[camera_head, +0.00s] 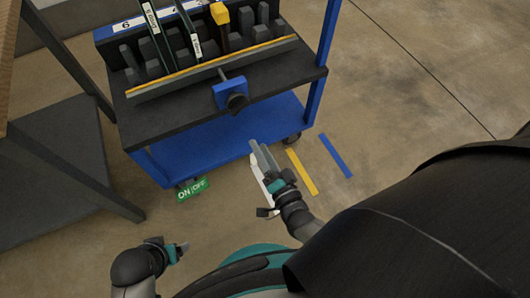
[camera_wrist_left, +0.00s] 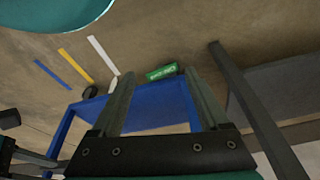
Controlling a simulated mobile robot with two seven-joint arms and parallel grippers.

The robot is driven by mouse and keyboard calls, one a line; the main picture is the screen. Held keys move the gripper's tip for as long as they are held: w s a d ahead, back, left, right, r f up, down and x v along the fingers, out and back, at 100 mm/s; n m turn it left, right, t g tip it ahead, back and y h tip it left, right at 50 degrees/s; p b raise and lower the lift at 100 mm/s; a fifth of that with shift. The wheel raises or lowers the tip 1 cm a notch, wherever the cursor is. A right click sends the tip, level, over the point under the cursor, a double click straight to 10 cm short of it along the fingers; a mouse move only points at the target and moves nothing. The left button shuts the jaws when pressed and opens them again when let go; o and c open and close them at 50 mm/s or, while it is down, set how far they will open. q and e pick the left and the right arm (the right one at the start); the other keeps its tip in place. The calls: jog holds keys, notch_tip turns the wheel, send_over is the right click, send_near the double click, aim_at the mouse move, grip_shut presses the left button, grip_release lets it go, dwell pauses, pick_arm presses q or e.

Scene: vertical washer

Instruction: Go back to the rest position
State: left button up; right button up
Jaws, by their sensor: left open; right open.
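My right gripper (camera_head: 264,158) is at the centre of the head view, its fingers pointing up the picture in front of the blue cart. It looks open and holds nothing that I can see. My left gripper (camera_head: 180,250) is low and left of centre in the head view, above the floor. In the left wrist view my left gripper (camera_wrist_left: 159,74) has its two fingers spread wide with nothing between them.
A blue cart (camera_head: 220,137) with a black top carries a tool rack, a yellow-topped tool (camera_head: 220,17) and a vise-like clamp (camera_head: 231,92). A green ON/OFF sign (camera_head: 192,190) is by its base. Yellow (camera_head: 302,172) and blue (camera_head: 335,156) strips mark the floor. A grey table (camera_head: 55,150) stands left.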

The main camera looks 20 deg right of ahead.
pick_arm(q)
jog(key=shift+s+f, duration=0.2)
jog(key=shift+f, duration=0.25)
pick_arm(e)
jog(key=shift+s, duration=1.05)
jog(key=s+d+f+n+g+p, duration=0.3)
jog(key=s+f+n+g+p, duration=0.3)
jog(key=s+f+n+g, duration=0.45)
pick_arm(q)
jog(key=s+a+f+p, duration=0.3)
jog(key=s+a+f, duration=0.4)
jog(key=s+f, duration=0.3)
jog(key=shift+s+a+f+g+y, duration=0.2)
jog(key=shift+s+a+g+y, duration=0.2)
jog(key=shift+s, duration=0.7)
pick_arm(e)
jog(key=s+d+f+n+g+h, duration=0.1)
jog(key=s+d+f+n+g, duration=0.2)
jog(key=s, duration=1)
jog(key=d+f+g, duration=0.2)
jog(key=d+f, duration=0.1)
